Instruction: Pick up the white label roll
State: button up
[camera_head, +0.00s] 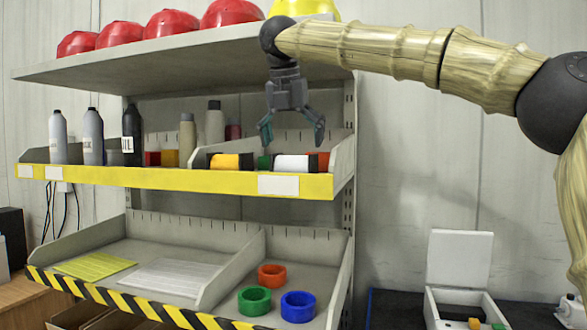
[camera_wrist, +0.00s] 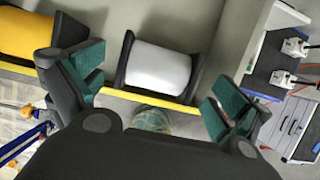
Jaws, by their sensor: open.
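The white label roll (camera_head: 292,163) lies on its side with black ends on the middle shelf, near its right end and behind the yellow front edge. In the wrist view the white label roll (camera_wrist: 158,68) shows at upper middle, beyond and between the fingers. My gripper (camera_head: 292,138) points down just above the roll. In the wrist view my gripper (camera_wrist: 155,95) has its green-padded fingers spread wide. It is open and holds nothing.
A yellow roll (camera_head: 228,161) lies just left of the white one. A slanted divider wall (camera_head: 342,155) stands at right. Bottles (camera_head: 93,137) stand further left. The upper shelf (camera_head: 170,50) with red helmets overhangs behind my gripper.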

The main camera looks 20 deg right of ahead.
aim_at(295, 169)
jog(key=shift+s+d+f+p, duration=0.1)
jog(key=shift+f+p, duration=0.15)
jog(key=shift+p, duration=0.1)
jog(key=x, duration=0.3)
jog(key=shift+w+f+p, duration=0.25)
jog(key=shift+p, duration=0.15)
jog(key=shift+s+r, duration=0.1)
jog(key=shift+s, duration=0.15)
jog(key=shift+c, duration=0.6)
jog(key=shift+w, duration=0.1)
jog(key=c, duration=0.8)
jog(key=shift+r, duration=0.1)
